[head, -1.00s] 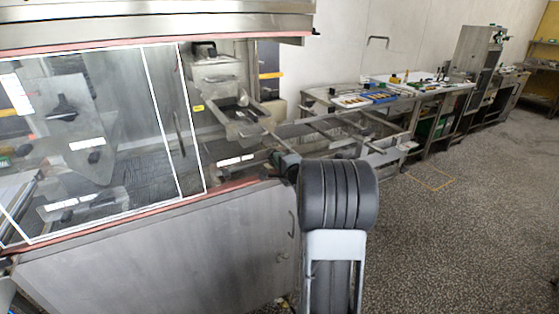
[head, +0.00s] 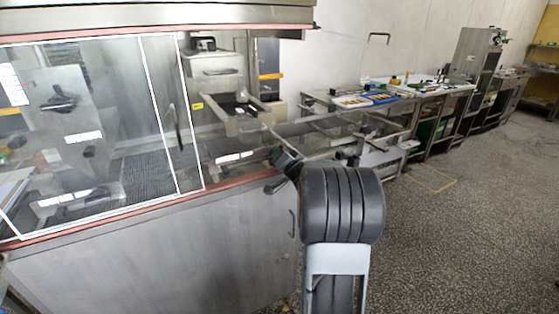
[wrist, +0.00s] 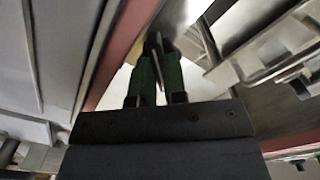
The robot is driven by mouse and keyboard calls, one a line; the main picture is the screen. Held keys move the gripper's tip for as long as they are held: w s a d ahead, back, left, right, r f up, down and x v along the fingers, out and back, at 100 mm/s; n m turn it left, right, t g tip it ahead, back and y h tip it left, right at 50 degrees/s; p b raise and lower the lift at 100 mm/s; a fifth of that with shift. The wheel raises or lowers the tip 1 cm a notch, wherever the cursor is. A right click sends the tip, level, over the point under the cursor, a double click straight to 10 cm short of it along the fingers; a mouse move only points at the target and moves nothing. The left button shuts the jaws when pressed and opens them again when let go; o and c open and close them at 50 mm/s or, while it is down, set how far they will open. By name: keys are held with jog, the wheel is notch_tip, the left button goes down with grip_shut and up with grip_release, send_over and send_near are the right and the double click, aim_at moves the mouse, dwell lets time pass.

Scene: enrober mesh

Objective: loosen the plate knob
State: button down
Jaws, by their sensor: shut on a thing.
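A black knob (head: 59,104) sits on a grey upright plate (head: 35,90) behind the clear window at the left of the head view. I cannot tell whether it is the plate knob. My gripper (wrist: 157,55) shows in the wrist view with green fingers, shut on a thin grey piece (wrist: 156,66) that I cannot identify. Dark material around the fingertips hides the grip. In the head view my arm hides most of the gripper, which is near the right end of the machine, well apart from the black knob.
The clear window (head: 110,120) with white edges and the machine's steel lower panel (head: 180,245) are on the left. An open metal frame (head: 350,130) extends behind my arm. A bench (head: 440,90) with trays stands farther back. The speckled floor (head: 450,240) is clear at right.

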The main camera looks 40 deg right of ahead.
jog(key=n+b, duration=0.2)
jog(key=n, duration=0.2)
jog(key=shift+f+n, duration=0.1)
jog(key=shift+n, duration=0.2)
jog(key=n+b, duration=0.2)
jog(key=n, duration=0.2)
jog(key=shift+r+n, duration=0.2)
jog(key=shift+n, duration=0.1)
jog(key=c, duration=1.2)
grip_release()
jog(key=shift+f, duration=0.1)
jog(key=shift+o, duration=0.2)
jog(key=s+a, duration=0.1)
jog(key=s, duration=1.2)
jog(key=shift+s+a+p, duration=0.35)
jog(key=shift+a+p, duration=0.05)
jog(key=shift+p, duration=0.05)
